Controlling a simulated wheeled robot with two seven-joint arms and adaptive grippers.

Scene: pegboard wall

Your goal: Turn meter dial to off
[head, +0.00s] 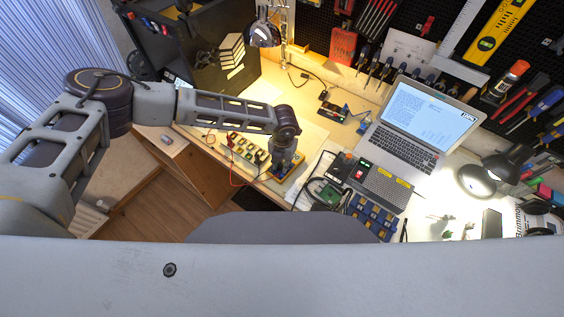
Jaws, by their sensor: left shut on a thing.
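The yellow-edged meter (297,170) lies on the workbench, mostly covered by my left gripper. My left gripper (281,172) points down over it, and its fingertips are at the meter's face. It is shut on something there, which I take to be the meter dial. The dial itself and its setting are hidden under the gripper. A red lead (231,163) runs on the bench to the left of the meter. My right gripper is not in view.
A board with several terminals (248,148) lies left of the meter. A laptop (410,130), a green circuit board (322,192) and a blue parts tray (371,216) are to the right. A black desk lamp (508,162) stands far right. Bare bench shows behind the meter.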

